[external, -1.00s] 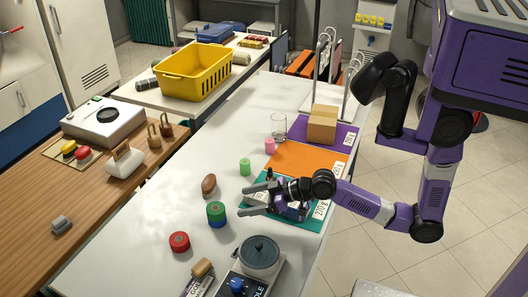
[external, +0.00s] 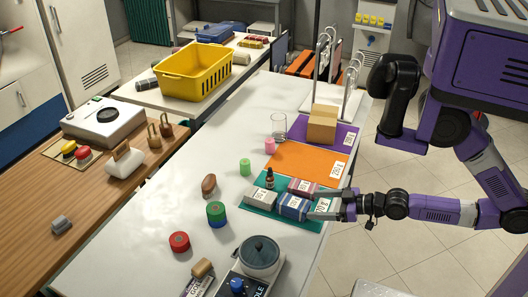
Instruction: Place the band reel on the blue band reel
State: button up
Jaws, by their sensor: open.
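A green band reel (external: 216,208) sits on top of the blue band reel (external: 217,222), the two stacked upright on the white table. A red band reel (external: 179,242) lies apart, to the lower left of the stack. My gripper (external: 312,207) is open, at the right edge of the teal mat (external: 268,217), well to the right of the reels. Its fingers point left, close to a blue box (external: 292,207); I cannot tell whether they touch it. Nothing is seen held between them.
The mat bears several boxes and a dark bottle (external: 269,178). A brown oval object (external: 209,185) and a light green cylinder (external: 245,167) stand behind the stack. A round-topped device (external: 259,255) is at the front. The table's left part is clear.

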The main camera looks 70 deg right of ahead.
jog(key=s+d+r+m+h, duration=0.1)
jog(key=s+r, duration=0.5)
jog(key=s, duration=0.5)
jog(key=shift+r+t, duration=0.15)
jog(key=shift+t, duration=0.15)
